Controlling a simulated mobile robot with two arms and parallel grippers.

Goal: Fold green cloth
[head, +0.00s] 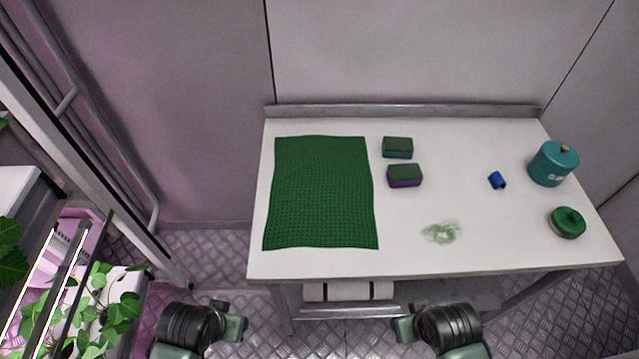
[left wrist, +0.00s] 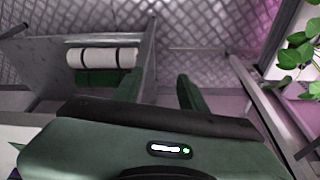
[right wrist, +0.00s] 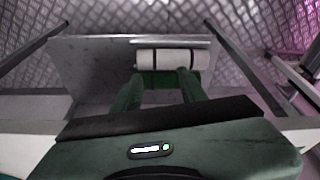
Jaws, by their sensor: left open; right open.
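The green cloth (head: 321,192) lies spread flat on the left part of the white table (head: 470,250). It is a textured, roughly rectangular sheet with slightly wavy edges. My left gripper (head: 236,318) is in front of the table, left of the cloth's near edge and apart from it. In the left wrist view my left gripper (left wrist: 159,86) has its fingers spread with nothing between them. My right gripper (head: 408,324) is in front of the table, right of the cloth. In the right wrist view my right gripper (right wrist: 157,88) is open and empty. Neither wrist view shows the cloth.
Two sponges (head: 398,148) (head: 405,176) lie right of the cloth. A green smear (head: 441,232), a small blue object (head: 497,180), a teal canister (head: 553,164) and a green round container (head: 567,222) are farther right. A plant rack (head: 70,250) stands left. White rolls (head: 347,290) sit below the tabletop.

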